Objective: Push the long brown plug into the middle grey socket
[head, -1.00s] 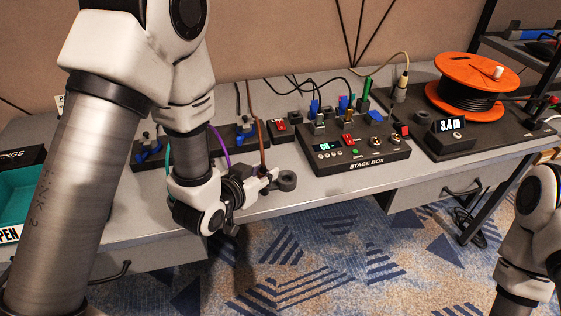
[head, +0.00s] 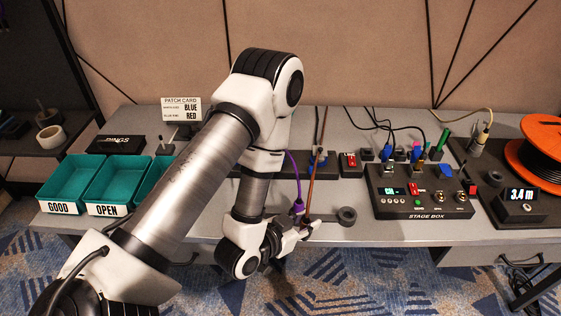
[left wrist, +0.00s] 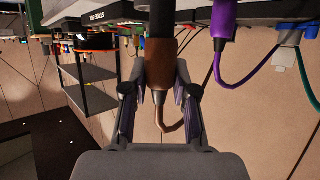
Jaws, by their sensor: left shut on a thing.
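My left gripper (head: 304,228) is shut on the brown plug in front of the bench's front edge. The brown plug (head: 307,217) is partly hidden by the fingers, and its brown cable rises from it. In the left wrist view, the brown plug (left wrist: 160,62) stands between the two fingers (left wrist: 160,110), with its cable curling beyond them. A purple plug (head: 298,206) is close beside it, and also shows at upper right in the left wrist view (left wrist: 224,22). I cannot pick out the middle grey socket with certainty. My right gripper is out of view.
A grey ring-shaped holder (head: 347,216) is just right of the left gripper. The stage box (head: 425,197) with upright plugs stands further right, beside the cable reel (head: 540,150). Teal trays (head: 75,180) are at left. My left arm covers part of the dark strip behind it.

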